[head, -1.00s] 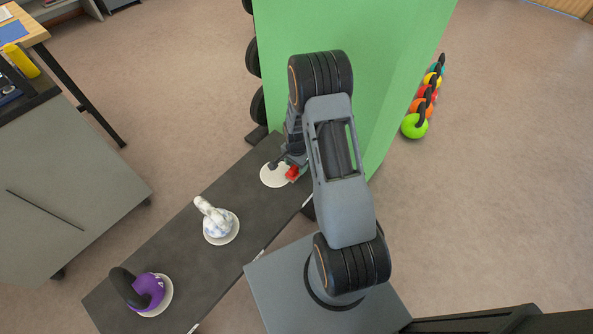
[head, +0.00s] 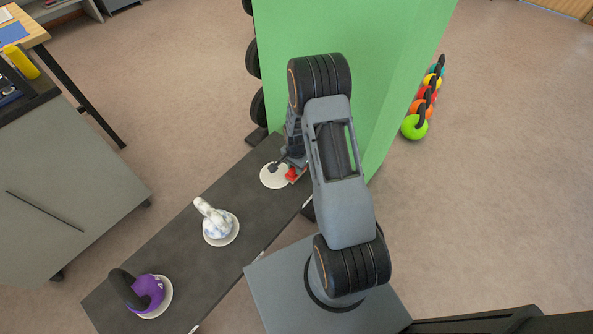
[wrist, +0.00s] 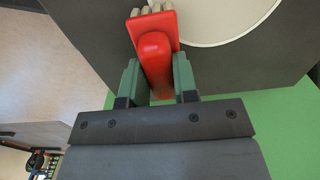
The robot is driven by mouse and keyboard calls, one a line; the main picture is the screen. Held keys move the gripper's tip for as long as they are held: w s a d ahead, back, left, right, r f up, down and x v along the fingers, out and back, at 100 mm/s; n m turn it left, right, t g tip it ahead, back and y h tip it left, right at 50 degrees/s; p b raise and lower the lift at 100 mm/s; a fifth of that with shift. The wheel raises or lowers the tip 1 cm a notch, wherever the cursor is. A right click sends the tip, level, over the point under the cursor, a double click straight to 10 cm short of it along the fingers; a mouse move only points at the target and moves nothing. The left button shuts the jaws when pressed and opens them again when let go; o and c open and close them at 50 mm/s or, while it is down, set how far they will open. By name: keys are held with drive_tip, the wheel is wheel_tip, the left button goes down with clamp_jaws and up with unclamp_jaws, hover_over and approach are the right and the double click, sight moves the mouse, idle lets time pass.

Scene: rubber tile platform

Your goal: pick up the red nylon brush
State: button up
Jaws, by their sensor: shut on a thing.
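The red nylon brush (wrist: 155,60) has a red handle and a flat red head with pale bristles at its far edge. In the wrist view my gripper (wrist: 158,85) is shut on its handle, with one green finger on each side. In the head view the brush (head: 291,174) is a small red shape at the right edge of a white round disc (head: 271,177), partly hidden by my arm. My gripper (head: 289,163) is there too, mostly covered by the arm. I cannot tell whether the brush touches the surface below.
A green panel (head: 390,60) stands just behind my arm. Several coloured kettlebells (head: 414,127) line the floor at right.

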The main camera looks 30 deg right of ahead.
drive_tip(key=shift+r, duration=0.45)
wheel_tip(320, 180, up, 2)
drive_tip(key=shift+r+p, duration=0.15)
drive_tip(key=shift+p, duration=0.2)
drive_tip(key=s+a+r, duration=0.1)
drive_tip(key=s+r, duration=0.2)
drive_tip(key=s, duration=0.1)
drive_tip(key=s+a+r+p, duration=0.1)
drive_tip(key=s+a+r, duration=0.1)
drive_tip(key=s+r, duration=0.1)
drive_tip(key=s+a+r+p, duration=0.1)
drive_tip(key=s+a+r, duration=0.1)
drive_tip(key=s, duration=0.4)
drive_tip(key=shift+r, duration=0.9)
